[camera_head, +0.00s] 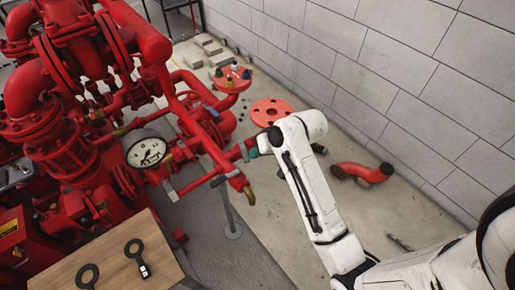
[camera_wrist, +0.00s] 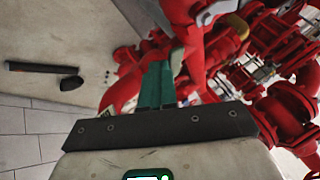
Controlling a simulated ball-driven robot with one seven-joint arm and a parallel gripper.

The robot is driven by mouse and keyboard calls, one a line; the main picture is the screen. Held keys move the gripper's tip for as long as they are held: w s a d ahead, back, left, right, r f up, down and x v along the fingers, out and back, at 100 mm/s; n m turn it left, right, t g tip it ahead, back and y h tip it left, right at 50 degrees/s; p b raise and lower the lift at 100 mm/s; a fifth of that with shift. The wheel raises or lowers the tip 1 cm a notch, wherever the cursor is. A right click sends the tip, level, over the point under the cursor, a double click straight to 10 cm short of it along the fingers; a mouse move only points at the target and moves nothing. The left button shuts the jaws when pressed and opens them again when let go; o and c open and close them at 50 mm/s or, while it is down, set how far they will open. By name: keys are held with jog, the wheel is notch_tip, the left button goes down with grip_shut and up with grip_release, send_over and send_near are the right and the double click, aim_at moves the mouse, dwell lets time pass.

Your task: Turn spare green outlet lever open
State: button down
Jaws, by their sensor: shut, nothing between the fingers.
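My gripper (camera_head: 253,152) reaches the right end of the red pump pipework (camera_head: 215,150) in the head view. In the wrist view, the green fingers of my gripper (camera_wrist: 176,58) are together, with their tips at or very close to a red pipe part (camera_wrist: 188,35). I cannot tell whether they touch it. I cannot clearly pick out a green outlet lever apart from my green fingers. Near the pipe end are a grey lever (camera_head: 217,181) and a brass outlet (camera_head: 238,182). A pale lever (camera_wrist: 215,12) shows beside a brass part (camera_wrist: 238,26) in the wrist view.
A pressure gauge (camera_head: 146,152) stands left of the pipe end. A wooden board (camera_head: 115,255) with dark ring-ended tools is at lower left. A red flange (camera_head: 271,111) and a red elbow pipe (camera_head: 362,172) lie on the floor. A block wall (camera_head: 400,80) borders the right.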

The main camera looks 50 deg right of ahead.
jog(key=a+m+h+p, duration=0.1)
jog(key=w+a+m+h+p, duration=0.1)
jog(key=m+p, duration=0.1)
jog(key=shift+a+r, duration=0.15)
jog(key=shift+a, duration=0.1)
jog(key=w+a+m+h, duration=0.1)
jog(key=m, duration=0.1)
jog(key=w+a+m+g+h, duration=0.1)
jog(key=m, duration=0.2)
jog(key=w+a+m+h, duration=0.1)
jog(key=m+h, duration=0.1)
jog(key=shift+w+f+g, duration=0.2)
jog(key=shift+w+g, duration=0.1)
jog(key=shift+w, duration=0.05)
jog(key=shift+w+a, duration=0.25)
jog(key=shift+w, duration=0.6)
jog(key=shift+w+r, duration=0.1)
jog(key=shift+w, duration=0.05)
jog(key=shift+a, duration=0.1)
